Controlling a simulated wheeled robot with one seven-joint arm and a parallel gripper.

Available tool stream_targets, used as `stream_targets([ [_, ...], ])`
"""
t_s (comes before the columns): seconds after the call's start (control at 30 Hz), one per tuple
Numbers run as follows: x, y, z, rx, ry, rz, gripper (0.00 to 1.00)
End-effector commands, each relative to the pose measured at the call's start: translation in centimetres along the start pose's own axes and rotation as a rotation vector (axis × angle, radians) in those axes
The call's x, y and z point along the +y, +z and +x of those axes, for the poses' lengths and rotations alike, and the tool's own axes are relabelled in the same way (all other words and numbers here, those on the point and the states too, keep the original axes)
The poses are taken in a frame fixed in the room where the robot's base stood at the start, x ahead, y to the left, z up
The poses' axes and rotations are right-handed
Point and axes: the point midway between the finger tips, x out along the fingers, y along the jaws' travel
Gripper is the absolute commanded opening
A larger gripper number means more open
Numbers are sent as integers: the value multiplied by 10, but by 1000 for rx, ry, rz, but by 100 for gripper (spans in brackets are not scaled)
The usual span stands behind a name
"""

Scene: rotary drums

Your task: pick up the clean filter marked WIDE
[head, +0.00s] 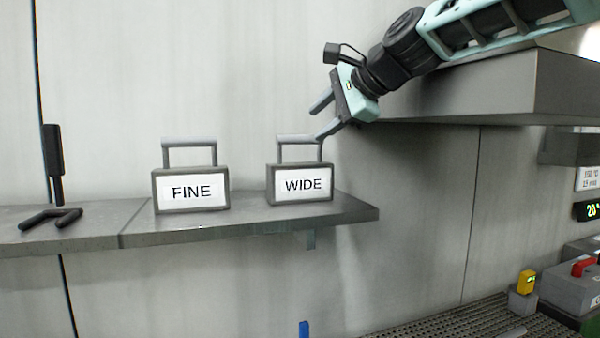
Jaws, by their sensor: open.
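The filter marked WIDE (300,186) is a grey block with a white label and a raised bar handle. It stands upright on the grey shelf (350,207), near its right end. My gripper (319,120) reaches in from the upper right and is open. Its fingers point down and left, just above and right of the WIDE filter's handle (298,139). The lower finger overlaps the handle's right end in the picture; I cannot tell whether they touch. The similar filter marked FINE (190,190) stands to the left on the same shelf.
A large grey ledge (480,95) juts out at the upper right, below my arm. At the lower right are a yellow device (526,282) and a grey box with a red handle (575,288) by a grated surface.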

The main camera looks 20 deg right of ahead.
Motion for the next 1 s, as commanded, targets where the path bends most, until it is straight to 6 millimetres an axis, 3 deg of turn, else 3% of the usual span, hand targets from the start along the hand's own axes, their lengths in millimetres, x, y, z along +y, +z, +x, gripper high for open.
stream_targets([
  [0.1, 0, 1, 20, 0, 4, 0, 45],
  [0.37, 0, 1, 39, 0, 3, 1, 45],
  [0.63, 1, 5, 77, 2, 3, 0, 45],
  [0.97, 2, 4, 86, 2, 1, -1, 45],
  [1.0, 2, 4, 86, 2, 1, -1, 39],
])
